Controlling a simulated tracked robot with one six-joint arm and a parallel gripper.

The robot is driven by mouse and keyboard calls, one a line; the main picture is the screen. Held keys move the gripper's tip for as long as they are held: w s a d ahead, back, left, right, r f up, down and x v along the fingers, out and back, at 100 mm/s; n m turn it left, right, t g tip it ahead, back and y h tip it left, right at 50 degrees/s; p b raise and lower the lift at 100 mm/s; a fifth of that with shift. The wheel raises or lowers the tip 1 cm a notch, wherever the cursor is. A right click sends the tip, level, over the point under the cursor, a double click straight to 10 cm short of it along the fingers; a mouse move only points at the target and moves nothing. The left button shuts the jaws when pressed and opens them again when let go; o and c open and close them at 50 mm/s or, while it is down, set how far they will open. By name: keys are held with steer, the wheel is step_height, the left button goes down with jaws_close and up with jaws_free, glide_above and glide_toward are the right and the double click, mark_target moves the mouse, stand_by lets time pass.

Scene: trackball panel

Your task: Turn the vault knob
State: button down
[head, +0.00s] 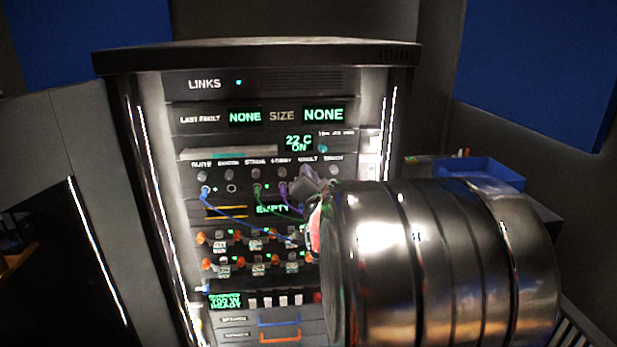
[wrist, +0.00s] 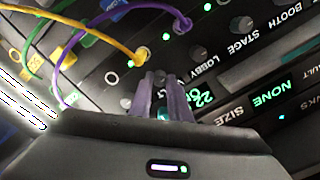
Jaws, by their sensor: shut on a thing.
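The rack panel (head: 230,145) has a row of small round knobs under name labels, with the VAULT label right of the lobby one in the head view. My gripper (head: 311,180) reaches that VAULT place from the right. In the wrist view, where the panel appears upside down, my gripper's two purple-grey fingers (wrist: 165,78) are shut at the spot in the knob row beside the lobby knob (wrist: 198,53). The vault knob itself is hidden between and behind the fingers, so its pointer angle cannot be seen.
A yellow cable (wrist: 100,24) and a purple cable (wrist: 110,14) run close to the fingers. A blue cable (head: 228,210) and a green cable (head: 262,202) also hang across the panel. A blue tray (head: 480,172) stands to the right. My arm hides the panel's lower right.

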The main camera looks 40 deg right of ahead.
steer(key=shift+w+a+f, duration=0.1)
steer(key=shift+a+f, duration=0.05)
steer(key=shift+f, duration=0.15)
steer(key=c, duration=2)
jaws_free()
steer(key=o, duration=0.3)
steer(key=shift+r, duration=0.2)
steer(key=shift+o, duration=0.2)
steer(key=v, duration=1.3)
steer(key=shift+s+a, duration=0.2)
steer(key=shift+s, duration=0.1)
